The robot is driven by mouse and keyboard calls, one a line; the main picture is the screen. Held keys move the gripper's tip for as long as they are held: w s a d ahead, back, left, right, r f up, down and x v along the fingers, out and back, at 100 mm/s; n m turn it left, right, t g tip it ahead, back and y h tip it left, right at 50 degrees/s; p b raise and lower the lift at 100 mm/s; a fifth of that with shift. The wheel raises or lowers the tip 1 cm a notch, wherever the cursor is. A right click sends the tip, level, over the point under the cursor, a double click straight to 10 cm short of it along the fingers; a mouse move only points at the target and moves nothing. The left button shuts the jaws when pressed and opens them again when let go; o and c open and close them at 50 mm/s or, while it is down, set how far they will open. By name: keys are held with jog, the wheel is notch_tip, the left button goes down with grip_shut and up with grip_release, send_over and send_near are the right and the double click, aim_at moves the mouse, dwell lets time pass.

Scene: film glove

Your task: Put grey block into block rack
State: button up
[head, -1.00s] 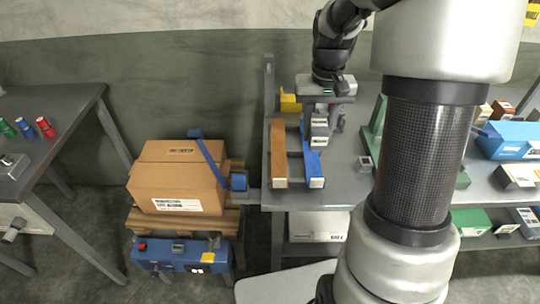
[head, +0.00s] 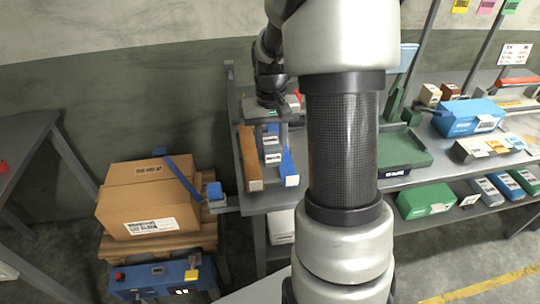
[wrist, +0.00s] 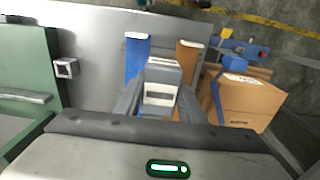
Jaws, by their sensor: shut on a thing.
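A grey block (head: 271,141) with white label faces is held in my gripper (head: 270,125) at the left end of the grey table. The wrist view also shows the block (wrist: 161,88) between my two fingers (wrist: 160,108). A long brown bar (head: 250,160) and a long blue bar (head: 289,168) lie side by side there, with a gap between them; they may belong to the block rack, but I cannot tell. In the head view the block appears over the gap. Whether it touches anything beneath is unclear.
A cardboard box (head: 148,200) on a pallet stands left of the table. A green tray (head: 405,151) and a blue box (head: 468,117) are to the right. Colored boxes, including a green one (head: 425,200), sit on the lower shelf. My own arm blocks the middle.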

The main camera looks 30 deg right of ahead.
aim_at(271, 159)
jog(key=shift+f, duration=1.55)
jog(key=shift+f, duration=0.1)
jog(key=shift+f+b, duration=0.5)
jog(key=shift+f, duration=0.05)
jog(key=o, duration=1.1)
